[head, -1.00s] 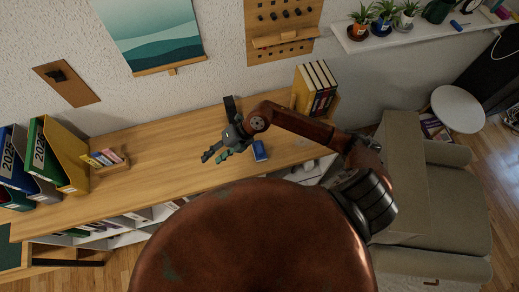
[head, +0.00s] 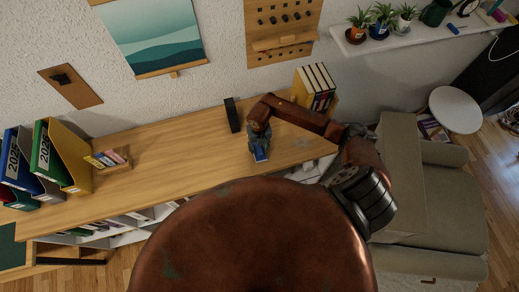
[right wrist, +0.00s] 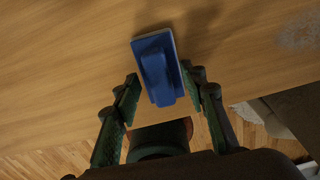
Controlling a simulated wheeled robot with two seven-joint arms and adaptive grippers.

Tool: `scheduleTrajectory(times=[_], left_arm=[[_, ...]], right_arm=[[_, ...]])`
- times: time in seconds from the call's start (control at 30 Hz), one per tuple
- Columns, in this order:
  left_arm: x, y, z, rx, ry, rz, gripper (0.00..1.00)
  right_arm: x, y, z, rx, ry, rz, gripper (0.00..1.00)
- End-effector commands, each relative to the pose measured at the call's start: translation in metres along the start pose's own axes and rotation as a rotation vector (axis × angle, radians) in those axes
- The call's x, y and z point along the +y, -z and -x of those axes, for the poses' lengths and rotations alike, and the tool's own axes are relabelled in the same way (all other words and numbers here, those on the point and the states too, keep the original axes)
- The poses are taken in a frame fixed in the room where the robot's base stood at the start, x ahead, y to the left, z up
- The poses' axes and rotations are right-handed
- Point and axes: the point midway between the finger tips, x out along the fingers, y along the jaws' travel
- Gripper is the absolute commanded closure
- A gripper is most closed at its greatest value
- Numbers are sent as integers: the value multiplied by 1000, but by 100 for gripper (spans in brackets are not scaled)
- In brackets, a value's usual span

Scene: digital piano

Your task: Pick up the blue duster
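The blue duster (head: 261,155) lies on the wooden desktop (head: 185,150), partly hidden by my right gripper (head: 258,146) in the head view. My right gripper (right wrist: 161,80) is open there, with one dark green finger on each side of the duster's near part. Gaps show between the fingers and the duster. I cannot tell how high the fingertips are above the desktop. My left gripper is not in view.
A black upright object (head: 232,115) stands behind the gripper. A small wooden holder (head: 110,162) and upright binders (head: 45,155) are at the left. The desktop between holder and duster is clear. A sofa (head: 440,200) is at the right.

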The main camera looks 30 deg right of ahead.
Motion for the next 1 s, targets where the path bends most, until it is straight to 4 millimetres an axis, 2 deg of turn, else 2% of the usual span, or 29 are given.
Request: scheduleTrajectory(times=[0.1, 0.3, 0.87, 1.0], left_arm=[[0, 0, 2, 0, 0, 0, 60], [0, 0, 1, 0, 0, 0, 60], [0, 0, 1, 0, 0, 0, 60], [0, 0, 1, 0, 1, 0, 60]], right_arm=[[0, 0, -7, -1, 0, 0, 61], [0, 0, -8, -1, 0, 1, 61], [0, 0, -8, -1, 0, 0, 99], [0, 0, -8, -1, 0, 0, 100]])
